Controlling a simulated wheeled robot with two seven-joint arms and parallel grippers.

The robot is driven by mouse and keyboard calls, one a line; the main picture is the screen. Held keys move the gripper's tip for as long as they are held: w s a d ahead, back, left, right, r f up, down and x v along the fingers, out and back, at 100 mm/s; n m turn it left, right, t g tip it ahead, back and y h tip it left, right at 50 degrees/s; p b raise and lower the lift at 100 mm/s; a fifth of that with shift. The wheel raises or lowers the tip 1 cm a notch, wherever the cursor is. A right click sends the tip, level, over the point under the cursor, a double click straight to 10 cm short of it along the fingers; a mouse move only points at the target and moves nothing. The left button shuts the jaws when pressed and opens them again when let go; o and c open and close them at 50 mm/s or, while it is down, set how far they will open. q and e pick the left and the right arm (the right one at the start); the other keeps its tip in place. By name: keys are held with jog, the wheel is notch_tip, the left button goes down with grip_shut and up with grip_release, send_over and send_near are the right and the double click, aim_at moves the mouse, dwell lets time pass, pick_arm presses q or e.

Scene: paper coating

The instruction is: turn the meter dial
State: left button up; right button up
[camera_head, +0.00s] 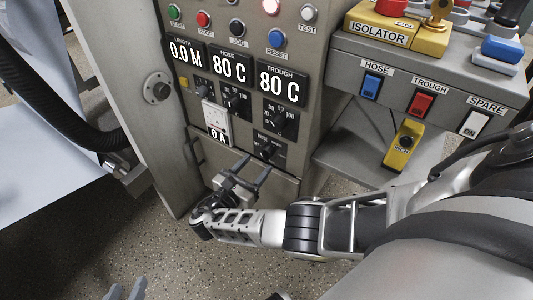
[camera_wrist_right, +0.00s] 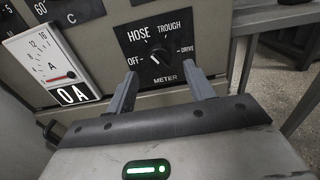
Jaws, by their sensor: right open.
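The meter dial (camera_wrist_right: 157,54) is a black knob on a black plate marked HOSE, TROUGH, DRIVE, OFF and METER. It has a small white mark, but I cannot tell exactly which label that points to. It also shows low on the grey panel in the head view (camera_head: 267,150). My right gripper (camera_wrist_right: 161,78) is open and empty. Its fingers point at the panel, one on each side of the dial's lower part in the picture, apparently short of the knob. It also shows in the head view (camera_head: 254,170). My left gripper (camera_head: 126,291) shows only its spread fingertips at the bottom edge.
Above the dial are other black knobs (camera_head: 283,123), a white ammeter (camera_head: 215,118) reading 0 A, and lit displays (camera_head: 282,80). A switch shelf (camera_head: 440,75) juts out at right. A white sheet (camera_head: 40,150) and black hose (camera_head: 60,115) are at left.

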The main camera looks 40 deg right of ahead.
aim_at(266, 154)
pick_arm(q)
jog(key=shift+w+d, duration=0.3)
jog(key=shift+w, duration=0.2)
pick_arm(e)
jog(key=shift+x, duration=2)
jog(key=c, duration=1)
jog(key=shift+o, duration=0.2)
